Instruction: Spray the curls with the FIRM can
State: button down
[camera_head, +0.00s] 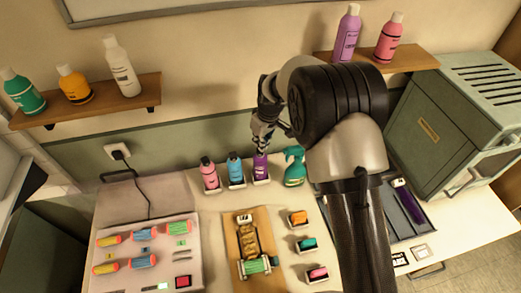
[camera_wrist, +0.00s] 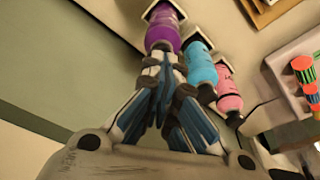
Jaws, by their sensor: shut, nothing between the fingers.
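Three cans stand in a row at the back of the table: a pink can (camera_head: 209,174), a blue can (camera_head: 235,171) and a purple can (camera_head: 261,168). They also show in the wrist view, purple (camera_wrist: 163,33), blue (camera_wrist: 200,68) and pink (camera_wrist: 228,95). Their labels are too small to read, so I cannot tell which is FIRM. Brown curls (camera_head: 247,240) lie on a tan mat (camera_head: 271,228) at the front middle. My gripper (camera_head: 261,150) is shut and empty at the top of the purple can; whether it touches is unclear.
A green spray bottle (camera_head: 294,167) stands just right of the purple can. A tray of rollers (camera_head: 190,268) is at left. Small coloured blocks (camera_head: 297,218) sit right of the mat. A grey-green cabinet (camera_head: 425,130) is at right. Two wall shelves (camera_head: 90,103) hold bottles.

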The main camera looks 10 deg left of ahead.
jog(key=shift+f+b, duration=0.5)
jog(key=shift+f, duration=0.3)
jog(key=shift+r, duration=0.1)
jog(key=shift+r+p, duration=1.9)
jog(key=shift+r, duration=1.6)
